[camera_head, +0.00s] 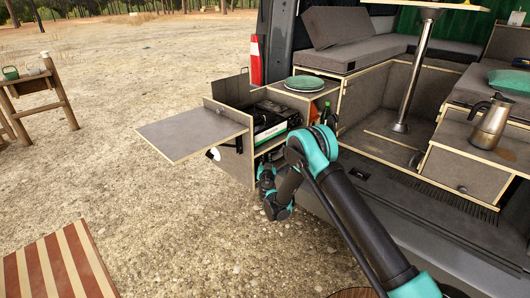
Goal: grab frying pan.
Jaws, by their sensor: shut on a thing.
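My arm comes in from the lower right and bends down at the cabinet on the left of the van's rear. My gripper (267,174) is at the open shelf below the stove, partly hidden by my own arm links. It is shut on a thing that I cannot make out. I cannot pick out a frying pan for certain. The shelf (273,143) under the stove is dark, and my arm covers part of it.
The stove (268,116) sits in the cabinet, with a grey side flap (190,133) folded out left. Green plates (304,84) lie on the counter beside bottles (325,112). A striped seat (62,268) is lower left. Gravel between is clear.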

